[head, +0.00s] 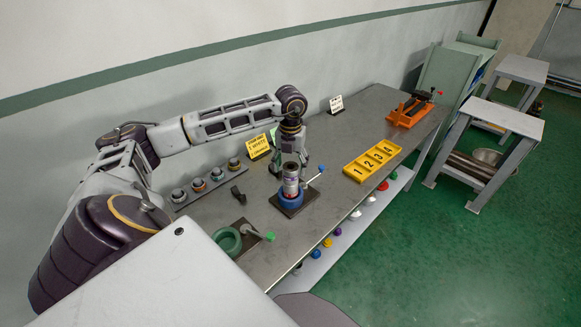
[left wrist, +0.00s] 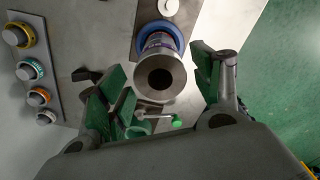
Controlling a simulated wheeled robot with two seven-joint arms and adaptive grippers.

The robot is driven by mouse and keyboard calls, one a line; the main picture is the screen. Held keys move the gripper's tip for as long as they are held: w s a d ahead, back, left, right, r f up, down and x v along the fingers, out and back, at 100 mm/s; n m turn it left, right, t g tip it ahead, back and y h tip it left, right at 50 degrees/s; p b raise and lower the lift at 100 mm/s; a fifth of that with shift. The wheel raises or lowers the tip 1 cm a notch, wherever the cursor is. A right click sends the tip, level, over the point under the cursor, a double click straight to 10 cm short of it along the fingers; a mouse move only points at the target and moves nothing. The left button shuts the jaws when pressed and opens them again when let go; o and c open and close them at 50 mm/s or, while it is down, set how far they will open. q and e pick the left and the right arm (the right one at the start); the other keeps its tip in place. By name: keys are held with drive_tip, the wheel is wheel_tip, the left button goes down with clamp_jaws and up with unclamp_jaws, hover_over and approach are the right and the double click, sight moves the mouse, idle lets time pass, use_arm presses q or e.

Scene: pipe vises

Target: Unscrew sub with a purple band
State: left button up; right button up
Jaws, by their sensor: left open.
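A grey metal sub with a purple band (head: 291,181) stands upright in a blue round vise (head: 291,199) on the bench. In the left wrist view the sub (left wrist: 160,76) shows its hollow top end, with the purple band partly visible beyond it and the blue vise (left wrist: 174,32) behind. My left gripper (head: 289,150) is at the top of the sub, reaching down. In the left wrist view its green-padded fingers (left wrist: 163,92) are apart, one on either side of the sub, with visible gaps. My right gripper is not in view.
A green vise (head: 228,241) stands near the front left of the bench. A rack (head: 212,184) with several banded pieces is at the left. A yellow numbered tray (head: 372,160) and an orange vise (head: 410,111) lie to the right. Coloured knobs line a lower shelf.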

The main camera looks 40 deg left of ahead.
use_arm(q)
drive_tip(key=shift+m+b, duration=0.3)
drive_tip(key=shift+m, duration=1.8)
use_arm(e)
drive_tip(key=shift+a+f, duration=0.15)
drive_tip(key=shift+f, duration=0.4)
use_arm(q)
drive_tip(key=shift+b, duration=0.3)
